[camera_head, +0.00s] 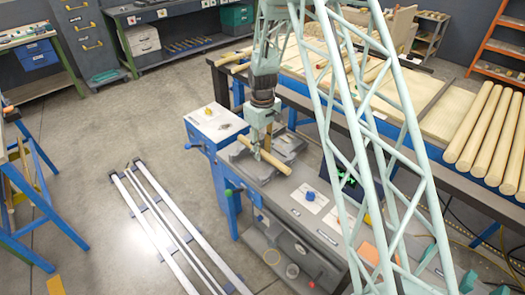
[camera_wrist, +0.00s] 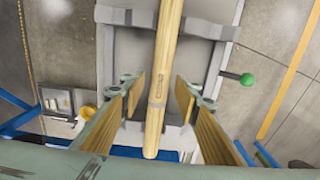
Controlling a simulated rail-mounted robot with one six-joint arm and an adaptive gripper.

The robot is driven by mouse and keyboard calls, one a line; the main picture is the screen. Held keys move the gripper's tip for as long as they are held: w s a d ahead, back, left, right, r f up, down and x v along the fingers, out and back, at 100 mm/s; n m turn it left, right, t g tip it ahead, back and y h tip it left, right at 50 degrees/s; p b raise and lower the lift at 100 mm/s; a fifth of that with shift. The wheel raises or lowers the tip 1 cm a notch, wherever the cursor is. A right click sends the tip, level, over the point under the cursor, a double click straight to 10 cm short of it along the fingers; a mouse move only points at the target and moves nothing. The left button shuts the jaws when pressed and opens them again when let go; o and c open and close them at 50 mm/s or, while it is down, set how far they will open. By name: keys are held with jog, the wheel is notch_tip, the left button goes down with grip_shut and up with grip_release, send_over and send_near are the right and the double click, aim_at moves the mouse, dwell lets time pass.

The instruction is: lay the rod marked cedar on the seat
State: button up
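A pale wooden rod (camera_head: 271,159) lies across the grey seat (camera_head: 287,146) on the machine bench, tilted slightly in the picture. In the wrist view the rod (camera_wrist: 165,60) runs from the top edge down between my fingers, over the grey seat's cross pieces (camera_wrist: 208,31). A small dark mark shows on the rod, too small to read surely. My gripper (camera_head: 262,148) is directly above the rod; in the wrist view my gripper (camera_wrist: 160,100) is open, its wood-coloured finger pads standing apart on both sides of the rod with gaps. Contact under the rod is partly hidden.
Several thick rods (camera_head: 487,125) lie on the table at right, with a pale board (camera_head: 446,112) beside them. A green-knobbed lever (camera_wrist: 247,79) sticks out right of the seat.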

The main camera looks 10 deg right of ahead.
aim_at(262, 151)
jog(key=shift+r, duration=0.1)
dwell(0.3)
notch_tip(262, 151, up, 13)
jog(key=p, duration=0.1)
dwell(0.8)
dwell(0.7)
